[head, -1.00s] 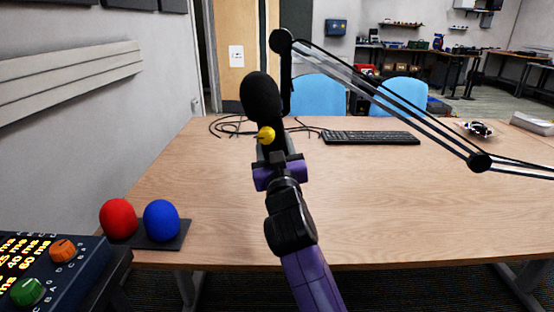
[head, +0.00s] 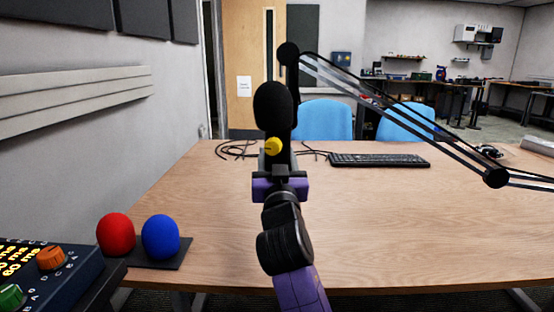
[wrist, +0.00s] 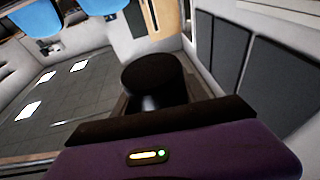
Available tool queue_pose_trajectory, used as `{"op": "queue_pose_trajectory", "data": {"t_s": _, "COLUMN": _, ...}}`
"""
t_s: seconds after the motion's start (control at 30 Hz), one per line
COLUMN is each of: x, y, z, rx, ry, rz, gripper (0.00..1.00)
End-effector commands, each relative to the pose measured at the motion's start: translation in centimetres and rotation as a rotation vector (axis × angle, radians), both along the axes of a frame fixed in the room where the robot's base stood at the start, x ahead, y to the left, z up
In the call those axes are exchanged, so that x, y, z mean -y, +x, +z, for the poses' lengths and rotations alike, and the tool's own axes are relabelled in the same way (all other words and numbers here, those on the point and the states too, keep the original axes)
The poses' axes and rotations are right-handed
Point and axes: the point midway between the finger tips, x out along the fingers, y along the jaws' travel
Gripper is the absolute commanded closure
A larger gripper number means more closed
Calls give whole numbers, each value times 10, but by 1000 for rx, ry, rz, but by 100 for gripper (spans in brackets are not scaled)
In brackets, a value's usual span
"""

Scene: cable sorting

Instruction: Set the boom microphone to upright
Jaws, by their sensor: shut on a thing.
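The boom microphone (head: 272,106) has a black foam head and hangs at the end of a black jointed boom arm (head: 400,115). In the head view it looks about upright, foam end up, with a yellow knob (head: 272,146) below the foam. My purple and black gripper (head: 279,173) is shut on the microphone's lower body, just under the knob. My fingers hide the grasped part. In the wrist view, a dark round end, seemingly the microphone (wrist: 153,75), stands beyond my gripper (wrist: 160,122).
A red foam ball (head: 115,234) and a blue foam ball (head: 160,236) sit on a dark pad at the table's left front. A control box (head: 60,270) with knobs is at lower left. A keyboard (head: 380,160) and cables lie at the back. The table's middle is clear.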

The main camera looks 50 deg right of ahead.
Motion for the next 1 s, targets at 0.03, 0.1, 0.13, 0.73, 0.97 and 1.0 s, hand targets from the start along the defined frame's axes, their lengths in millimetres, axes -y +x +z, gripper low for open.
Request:
{"op": "queue_pose_trajectory", "data": {"t_s": 0.03, "x": -1, "y": 1, "z": 0, "rx": 4, "ry": 5, "rz": 5, "gripper": 100}}
{"op": "queue_pose_trajectory", "data": {"t_s": 0.1, "x": -1, "y": 1, "z": 0, "rx": 5, "ry": 6, "rz": 6, "gripper": 100}}
{"op": "queue_pose_trajectory", "data": {"t_s": 0.13, "x": -1, "y": 1, "z": 0, "rx": 5, "ry": 6, "rz": 6, "gripper": 100}}
{"op": "queue_pose_trajectory", "data": {"t_s": 0.73, "x": -10, "y": -7, "z": -4, "rx": 1, "ry": 2, "rz": 6, "gripper": 27}}
{"op": "queue_pose_trajectory", "data": {"t_s": 0.97, "x": -36, "y": -31, "z": -14, "rx": 0, "ry": 4, "rz": 6, "gripper": 27}}
{"op": "queue_pose_trajectory", "data": {"t_s": 1.0, "x": -41, "y": -35, "z": -16, "rx": 0, "ry": 3, "rz": 7, "gripper": 27}}
